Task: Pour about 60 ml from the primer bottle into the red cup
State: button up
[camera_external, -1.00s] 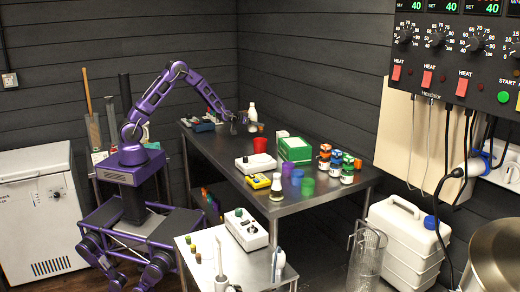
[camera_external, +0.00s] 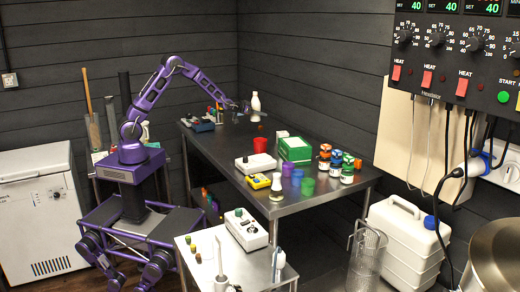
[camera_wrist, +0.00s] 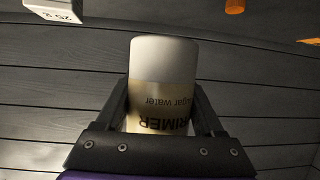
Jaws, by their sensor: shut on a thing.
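The primer bottle (camera_external: 255,104) is white and upright in the external view, at the far end of the steel table. My gripper (camera_external: 246,106) is shut on it, and it appears held above the table top. In the wrist view the bottle (camera_wrist: 162,75) stands between the two fingers (camera_wrist: 163,115), its "PRIMER" label upside down; the lower label is partly hidden by the gripper. The red cup (camera_external: 260,145) stands on the table, nearer the camera than the bottle and apart from it. The inside of the cup cannot be seen.
A small brown object (camera_external: 262,129) lies between bottle and cup. A white device (camera_external: 255,163) and green box (camera_external: 295,149) flank the red cup. Purple (camera_external: 287,169), blue (camera_external: 297,178) and green (camera_external: 308,187) cups stand nearer the camera. The table's left middle is clear.

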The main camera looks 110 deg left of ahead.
jog(key=w+d+f+m+t+h+p, duration=0.3)
jog(key=w+d+f+m+t+h, duration=0.1)
jog(key=w+d+m+h, duration=0.4)
jog(key=shift+w+d+f+p, duration=0.25)
jog(key=shift+w+d+p, duration=0.05)
jog(key=shift+w+d, duration=0.8)
jog(key=shift+a+m, duration=0.1)
jog(key=shift+m, duration=0.2)
